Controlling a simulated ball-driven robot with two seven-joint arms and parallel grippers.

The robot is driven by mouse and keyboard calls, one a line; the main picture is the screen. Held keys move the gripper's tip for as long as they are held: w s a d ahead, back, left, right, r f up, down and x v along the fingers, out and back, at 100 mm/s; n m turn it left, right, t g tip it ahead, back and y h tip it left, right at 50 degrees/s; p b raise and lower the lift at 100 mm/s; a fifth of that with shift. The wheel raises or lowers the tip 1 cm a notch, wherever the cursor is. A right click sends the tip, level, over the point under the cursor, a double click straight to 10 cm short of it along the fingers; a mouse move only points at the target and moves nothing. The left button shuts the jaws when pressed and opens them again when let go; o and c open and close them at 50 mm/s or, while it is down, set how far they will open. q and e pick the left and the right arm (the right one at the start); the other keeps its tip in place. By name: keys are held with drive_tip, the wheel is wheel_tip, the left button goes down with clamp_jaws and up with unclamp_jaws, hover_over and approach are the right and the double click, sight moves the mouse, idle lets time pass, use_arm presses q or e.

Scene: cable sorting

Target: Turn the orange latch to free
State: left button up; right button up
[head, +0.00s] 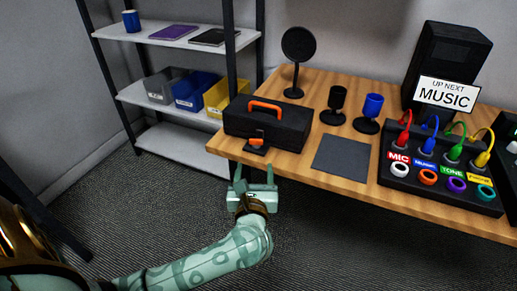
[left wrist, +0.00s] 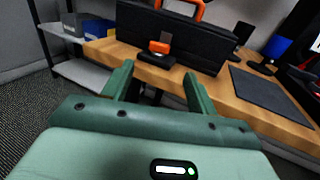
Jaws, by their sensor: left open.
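The orange latch (head: 257,142) is on the front of a black case (head: 285,127) with an orange handle (head: 266,106), at the left end of the wooden table. In the left wrist view the latch (left wrist: 160,47) sits upright on a small black base, ahead of the fingers. My left gripper (head: 254,175) is open and empty, just off the table's front edge, in front of the latch and apart from it. In the left wrist view its two green fingers (left wrist: 158,84) are spread. My right gripper is not in view.
A dark mat (head: 342,158) lies right of the case. Beyond it are a control box (head: 440,183) with coloured cables, small microphones and a speaker (head: 447,62). A shelf (head: 185,97) with bins stands at left. The table's front edge is close to my gripper.

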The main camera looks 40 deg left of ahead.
sight(256, 142)
use_arm(q)
drive_tip(key=b+x, duration=0.1)
drive_tip(key=x, duration=0.3)
drive_tip(key=b+x, duration=0.1)
drive_tip(key=x, duration=0.3)
drive_tip(key=shift+w+a+f+b, duration=0.25)
drive_tip(key=shift+w+b, duration=0.1)
drive_tip(key=shift+w+a+r, duration=0.15)
drive_tip(key=shift+w+a, duration=0.15)
drive_tip(key=shift+w, duration=0.05)
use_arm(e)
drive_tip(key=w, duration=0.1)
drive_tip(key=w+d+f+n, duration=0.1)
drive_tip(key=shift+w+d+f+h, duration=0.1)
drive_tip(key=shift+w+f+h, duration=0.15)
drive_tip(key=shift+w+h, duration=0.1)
use_arm(q)
drive_tip(key=shift+c, duration=0.4)
drive_tip(key=c, duration=0.9)
